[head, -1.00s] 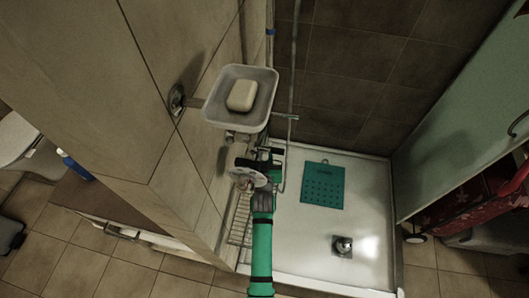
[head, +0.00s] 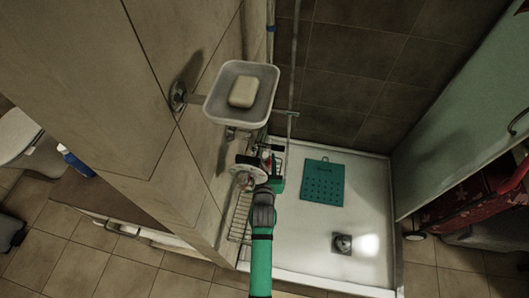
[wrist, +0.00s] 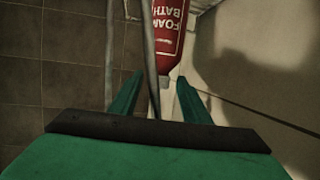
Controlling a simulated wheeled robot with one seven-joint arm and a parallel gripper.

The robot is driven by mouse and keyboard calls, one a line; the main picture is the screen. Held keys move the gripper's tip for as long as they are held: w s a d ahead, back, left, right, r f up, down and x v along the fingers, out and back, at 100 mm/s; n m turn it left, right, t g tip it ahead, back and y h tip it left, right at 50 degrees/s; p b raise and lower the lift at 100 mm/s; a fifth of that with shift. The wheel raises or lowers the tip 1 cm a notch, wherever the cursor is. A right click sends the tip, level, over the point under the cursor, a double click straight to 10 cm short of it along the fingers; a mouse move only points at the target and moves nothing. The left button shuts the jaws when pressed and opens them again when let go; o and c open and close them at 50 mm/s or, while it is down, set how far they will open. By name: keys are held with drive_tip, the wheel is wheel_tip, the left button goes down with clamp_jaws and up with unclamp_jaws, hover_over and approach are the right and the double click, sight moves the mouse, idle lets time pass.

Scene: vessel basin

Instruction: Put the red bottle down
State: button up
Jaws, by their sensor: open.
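My gripper (wrist: 157,90) is open, with one green finger on each side of that pale part. The red body is beyond the fingertips. I cannot tell whether a finger touches it. In the head view my gripper (head: 276,165) is by the tiled wall below the soap dish, and my arm largely hides the bottle.
A soap dish (head: 213,108) with a bar of soap (head: 242,92) juts from the wall above my gripper. A wire rack (head: 239,217) is low on the wall. A thin pipe runs close by. The shower tray holds a teal mat (head: 323,183) and a drain (head: 342,243).

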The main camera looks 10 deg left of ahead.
drive_tip(key=s+d, duration=0.3)
drive_tip(key=s, duration=0.5)
drive_tip(key=s+d, duration=0.2)
drive_tip(key=s, duration=0.6)
drive_tip(key=s+d+r+h, duration=0.1)
drive_tip(key=s+d+r, duration=0.1)
drive_tip(key=s+r, duration=0.2)
drive_tip(key=s+d+r+m+h, duration=0.1)
drive_tip(key=s+r, duration=0.3)
drive_tip(key=s, duration=0.7)
drive_tip(key=s+d+r+m+t, duration=0.1)
drive_tip(key=s+d+r, duration=0.2)
drive_tip(key=s, duration=0.4)
drive_tip(key=shift+s+r+h, duration=0.25)
drive_tip(key=shift+r+h, duration=0.15)
drive_tip(key=shift+r, duration=0.3)
drive_tip(key=shift+c, duration=0.4)
